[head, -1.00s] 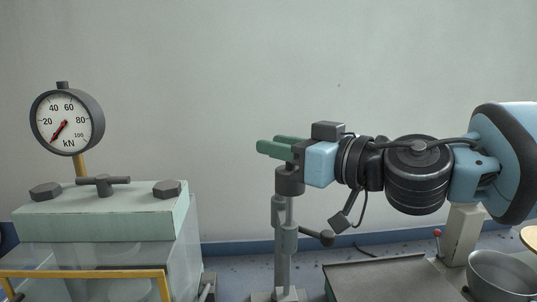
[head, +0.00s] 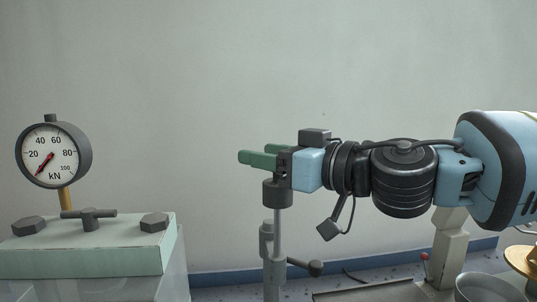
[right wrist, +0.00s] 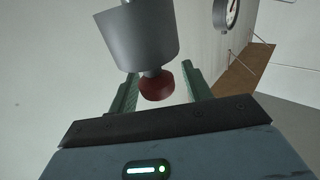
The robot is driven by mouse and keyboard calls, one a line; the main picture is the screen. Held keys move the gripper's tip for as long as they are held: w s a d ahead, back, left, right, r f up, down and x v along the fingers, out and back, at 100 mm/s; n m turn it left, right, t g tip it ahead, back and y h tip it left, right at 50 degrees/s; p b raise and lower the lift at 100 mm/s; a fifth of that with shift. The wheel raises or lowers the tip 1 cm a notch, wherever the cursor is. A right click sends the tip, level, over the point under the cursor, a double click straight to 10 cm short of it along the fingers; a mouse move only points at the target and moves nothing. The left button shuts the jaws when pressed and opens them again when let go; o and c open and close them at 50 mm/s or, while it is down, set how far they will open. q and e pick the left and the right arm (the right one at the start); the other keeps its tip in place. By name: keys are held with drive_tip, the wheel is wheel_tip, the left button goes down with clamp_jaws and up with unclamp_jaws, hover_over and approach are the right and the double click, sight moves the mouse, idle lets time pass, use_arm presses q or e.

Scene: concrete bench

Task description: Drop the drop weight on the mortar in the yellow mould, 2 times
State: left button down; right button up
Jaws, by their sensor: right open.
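The drop weight, a dark grey cylinder (head: 277,193), is on an upright rod in the middle of the head view. In the right wrist view the grey cylinder (right wrist: 140,42) has a dark red knob (right wrist: 157,87). My right gripper (head: 258,159) is level, just above the cylinder, with green fingers. In the right wrist view its fingers (right wrist: 160,92) are apart, one on each side of the knob, with gaps showing. The knob is hidden in the head view. The mortar and yellow mould are out of view. My left gripper is not in view.
A pale green press (head: 85,255) with bolts and a round kN gauge (head: 53,155) stands at the left. A clamp handle (head: 315,268) sticks out from the rod stand. A metal bowl (head: 485,288) is at the lower right. The wall behind is bare.

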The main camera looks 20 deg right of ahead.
drive_tip(key=p+v, duration=0.1)
drive_tip(key=v, duration=0.6)
drive_tip(key=shift+s, duration=0.4)
drive_tip(key=shift+d, duration=0.15)
drive_tip(key=shift+c, duration=0.2)
